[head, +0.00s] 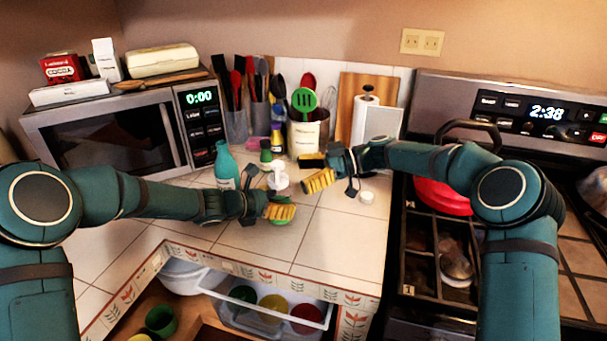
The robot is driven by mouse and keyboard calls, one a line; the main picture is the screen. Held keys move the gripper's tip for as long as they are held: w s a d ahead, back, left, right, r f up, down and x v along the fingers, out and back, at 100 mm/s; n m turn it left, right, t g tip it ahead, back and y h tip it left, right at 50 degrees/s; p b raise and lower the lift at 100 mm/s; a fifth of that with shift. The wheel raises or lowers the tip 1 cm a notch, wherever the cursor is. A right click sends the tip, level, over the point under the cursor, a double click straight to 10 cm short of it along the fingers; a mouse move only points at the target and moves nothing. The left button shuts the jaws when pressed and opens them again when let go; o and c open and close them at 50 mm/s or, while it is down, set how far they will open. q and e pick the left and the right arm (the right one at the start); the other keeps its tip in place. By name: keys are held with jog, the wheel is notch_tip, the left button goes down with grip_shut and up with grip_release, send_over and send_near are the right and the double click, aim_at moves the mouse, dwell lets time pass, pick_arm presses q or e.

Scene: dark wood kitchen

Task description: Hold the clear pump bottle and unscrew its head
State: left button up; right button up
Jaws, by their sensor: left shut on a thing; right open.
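The clear pump bottle (282,187) stands on the tiled counter, with its white pump head (277,168) showing at the top. My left gripper (283,206) is shut on the bottle from the left, and its yellow fingers hide much of the lower body. My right gripper (314,170) is open and empty. It is to the right of the pump head, at about its height in the picture and apart from it, with its yellow fingers pointing left.
A teal bottle (226,166) stands left of the pump bottle. A small white round thing (367,197) lies on the counter at right. Behind are a utensil crock (304,138) and a paper towel roll (364,120). The front counter is clear above an open drawer (265,290).

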jog(key=shift+x, duration=3.35)
jog(key=c, duration=1.2)
jog(key=o, duration=1.2)
jog(key=shift+d, duration=0.15)
jog(key=shift+v, duration=2.9)
